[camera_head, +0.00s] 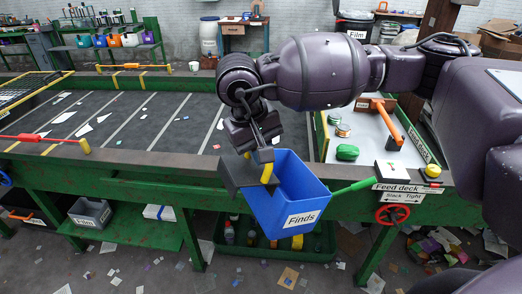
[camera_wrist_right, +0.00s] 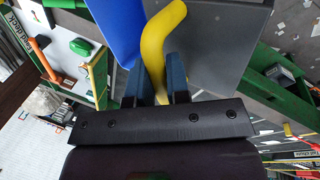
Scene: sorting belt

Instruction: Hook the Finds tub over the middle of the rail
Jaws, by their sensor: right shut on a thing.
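The blue Finds tub (camera_head: 289,195), with a white label, is at the front edge of the belt table, tilted. My right gripper (camera_head: 264,160) is shut on its yellow hook-shaped handle (camera_head: 267,173). In the right wrist view the yellow handle (camera_wrist_right: 158,45) stands between the two fingers, with the tub's blue side (camera_wrist_right: 113,30) to its left. The green front rail (camera_head: 150,176) runs along the belt's near side, and the tub overlaps it. Whether the tub touches or hangs on the rail cannot be told. My left gripper is not in view.
A dark grey plate (camera_head: 236,178) sticks out left of the tub. Right of it are a green lever (camera_head: 352,187), a red handwheel (camera_head: 393,214) and a light tray (camera_head: 365,135) with tins. Litter covers the floor.

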